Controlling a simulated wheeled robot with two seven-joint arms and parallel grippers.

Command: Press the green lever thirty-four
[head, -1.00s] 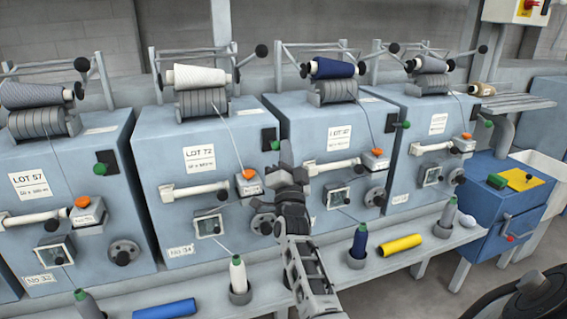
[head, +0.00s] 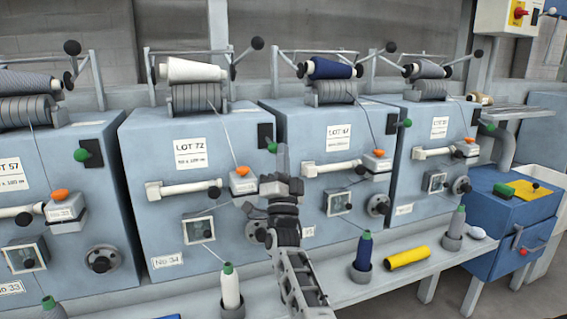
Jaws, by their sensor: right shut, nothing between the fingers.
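The spinning frame labelled No 34 (head: 140,215) stands at centre left, with a LOT 72 card on its front. Its green lever (head: 270,146) sits on a black plate at the upper right of that front. My right gripper (head: 282,158) is shut and empty, its fingers pointing up. In the picture its fingertips are just right of the green lever and slightly below it. I cannot tell whether they touch it. My left gripper is out of view.
Neighbouring frames stand at left and right; the left one has its own green lever (head: 82,154). A blue cabinet (head: 490,225) stands at right.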

